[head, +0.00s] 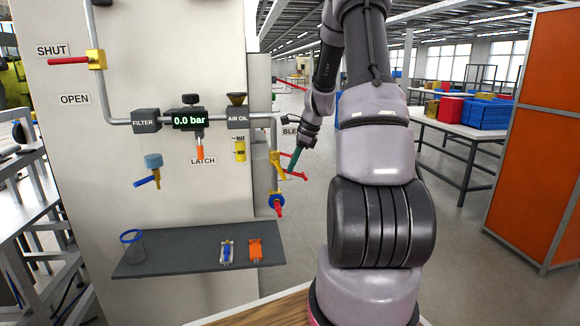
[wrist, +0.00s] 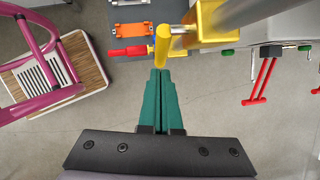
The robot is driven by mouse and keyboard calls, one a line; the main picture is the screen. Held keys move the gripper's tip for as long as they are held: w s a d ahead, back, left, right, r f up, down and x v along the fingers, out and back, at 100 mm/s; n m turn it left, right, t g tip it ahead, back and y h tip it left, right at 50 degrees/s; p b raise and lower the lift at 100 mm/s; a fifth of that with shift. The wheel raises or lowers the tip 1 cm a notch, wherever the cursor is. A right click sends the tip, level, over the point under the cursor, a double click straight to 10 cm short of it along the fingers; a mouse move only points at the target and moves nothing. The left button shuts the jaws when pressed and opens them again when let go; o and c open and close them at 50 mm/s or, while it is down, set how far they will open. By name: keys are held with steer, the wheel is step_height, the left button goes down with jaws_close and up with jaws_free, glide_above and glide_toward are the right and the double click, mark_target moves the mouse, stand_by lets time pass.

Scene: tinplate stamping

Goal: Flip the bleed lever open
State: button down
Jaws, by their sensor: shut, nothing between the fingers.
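The bleed valve's yellow lever (head: 278,166) is on the pipe at the panel's right edge, under the partly hidden "BLEED" label (head: 290,131). In the wrist view the yellow lever (wrist: 162,46) sticks out from a yellow block (wrist: 222,18), its end just in front of my fingertips. My gripper (head: 291,165) has green fingers and is beside the lever, on its right in the head view. In the wrist view the fingers (wrist: 160,72) are closed together and empty. I cannot tell whether the fingertips touch the lever.
A red two-pronged handle (wrist: 261,82) is to the right in the wrist view. A red-handled valve (head: 277,205) is below the lever. A grey shelf (head: 180,258) holds a cup (head: 132,246) and small latches. The gauge (head: 189,120) reads 0.0 bar. Open floor lies right of the panel.

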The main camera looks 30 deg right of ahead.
mark_target(280, 170)
steer(key=shift+w+a+f, duration=0.15)
steer(key=shift+w+a, duration=0.05)
steer(key=shift+a, duration=0.1)
steer(key=shift+w+a+f, duration=0.2)
steer(key=shift+a+f, duration=0.45)
